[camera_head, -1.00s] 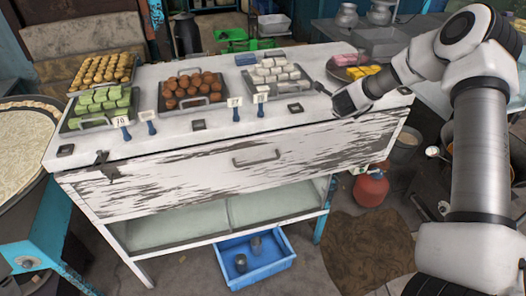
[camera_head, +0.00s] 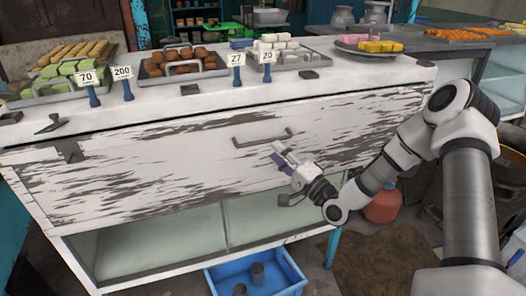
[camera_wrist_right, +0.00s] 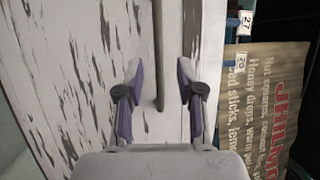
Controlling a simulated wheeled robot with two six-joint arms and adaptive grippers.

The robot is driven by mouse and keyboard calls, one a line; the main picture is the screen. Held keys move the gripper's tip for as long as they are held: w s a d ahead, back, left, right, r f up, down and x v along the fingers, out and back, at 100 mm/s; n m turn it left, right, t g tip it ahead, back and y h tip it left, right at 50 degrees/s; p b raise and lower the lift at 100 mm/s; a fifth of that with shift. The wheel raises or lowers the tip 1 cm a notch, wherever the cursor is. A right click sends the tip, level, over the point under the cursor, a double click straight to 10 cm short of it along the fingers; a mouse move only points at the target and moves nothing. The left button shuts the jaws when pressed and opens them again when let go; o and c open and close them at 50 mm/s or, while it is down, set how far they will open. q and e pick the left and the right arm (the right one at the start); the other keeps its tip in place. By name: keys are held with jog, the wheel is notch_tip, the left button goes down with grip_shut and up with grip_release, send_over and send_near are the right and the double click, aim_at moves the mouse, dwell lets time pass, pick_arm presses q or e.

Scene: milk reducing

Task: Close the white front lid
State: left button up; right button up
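The white front lid (camera_head: 180,165) is a panel of worn, peeling white paint on the front of the stall counter, with a thin dark line between its upper edge and the countertop. Its grey bar handle (camera_head: 262,139) is near the upper middle. My right gripper (camera_head: 280,154) is just below and right of the handle. In the right wrist view the right gripper (camera_wrist_right: 160,82) is open, and the handle (camera_wrist_right: 158,50) appears between its spread purple-padded fingers. I cannot tell whether they touch it. My left gripper is not in view.
Trays of sweets, including a brown-sweets tray (camera_head: 183,66), stand on the countertop (camera_head: 340,78) with price tags along the front. A blue crate (camera_head: 255,280) sits on the floor below. A red container (camera_head: 383,205) stands behind my right arm.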

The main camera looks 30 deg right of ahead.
aim_at(263, 142)
jog(key=x, duration=0.6)
